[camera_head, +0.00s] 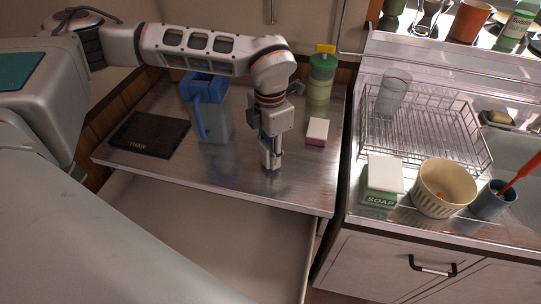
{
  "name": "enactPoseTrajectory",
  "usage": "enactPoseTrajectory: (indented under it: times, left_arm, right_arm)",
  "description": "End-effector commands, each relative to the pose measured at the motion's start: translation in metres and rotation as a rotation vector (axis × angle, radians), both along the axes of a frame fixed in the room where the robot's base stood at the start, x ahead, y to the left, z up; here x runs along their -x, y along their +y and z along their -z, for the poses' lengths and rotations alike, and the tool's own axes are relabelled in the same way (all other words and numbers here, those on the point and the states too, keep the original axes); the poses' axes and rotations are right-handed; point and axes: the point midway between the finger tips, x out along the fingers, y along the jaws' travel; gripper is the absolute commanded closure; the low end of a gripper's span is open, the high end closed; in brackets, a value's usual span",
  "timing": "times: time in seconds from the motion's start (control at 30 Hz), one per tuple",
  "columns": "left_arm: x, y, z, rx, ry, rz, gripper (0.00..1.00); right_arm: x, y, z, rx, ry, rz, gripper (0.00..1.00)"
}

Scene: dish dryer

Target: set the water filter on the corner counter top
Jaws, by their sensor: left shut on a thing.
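A blue jug with a clear-grey body and a side handle (214,122), which looks like the water filter, stands upright on the metal corner counter top (240,180). My left gripper (270,160) points down just right of the jug, low over the counter, with a visible gap to the jug. Its fingers are close together on something small and greyish that I cannot make out clearly. Whether that touches the counter I cannot tell. My right gripper is not in view.
A black mat (148,135) lies left of the jug. A green-lidded jar (320,79) and a white-and-pink box (316,132) stand to the right. A wire dish rack (425,130), soap box (381,182) and cream bowl (442,189) are further right. The counter's front strip is clear.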

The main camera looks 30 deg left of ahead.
Motion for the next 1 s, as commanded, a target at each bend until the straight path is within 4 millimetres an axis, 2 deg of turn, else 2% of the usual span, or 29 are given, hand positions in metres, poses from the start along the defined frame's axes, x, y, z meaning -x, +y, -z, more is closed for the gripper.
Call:
enactPoseTrajectory:
  times: [0.03,0.1,0.47,0.5,0.57,0.87,1.0]
  left_arm:
    - [0.0007,-0.0003,0.0091,0.000,0.004,0.001,0.94]
    - [0.0002,-0.0003,0.0134,0.001,0.001,0.001,0.94]
    - [-0.0002,-0.0002,0.0156,0.001,-0.001,0.001,0.94]
    - [-0.0003,-0.0002,0.0158,0.001,-0.001,0.000,0.66]
    - [-0.0003,-0.0002,0.0155,0.001,-0.001,0.001,0.54]
    - [-0.0003,-0.0001,0.0153,0.001,-0.001,0.001,0.54]
    - [-0.0006,-0.0004,0.0079,0.002,-0.003,0.001,0.54]
  right_arm:
    - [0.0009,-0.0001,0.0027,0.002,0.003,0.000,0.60]
    - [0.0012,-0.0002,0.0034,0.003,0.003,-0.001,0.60]
    - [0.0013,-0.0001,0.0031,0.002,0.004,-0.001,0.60]
    - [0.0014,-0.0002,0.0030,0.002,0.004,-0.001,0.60]
    - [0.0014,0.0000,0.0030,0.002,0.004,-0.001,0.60]
    - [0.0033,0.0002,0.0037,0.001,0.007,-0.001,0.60]
    - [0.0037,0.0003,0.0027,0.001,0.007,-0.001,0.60]
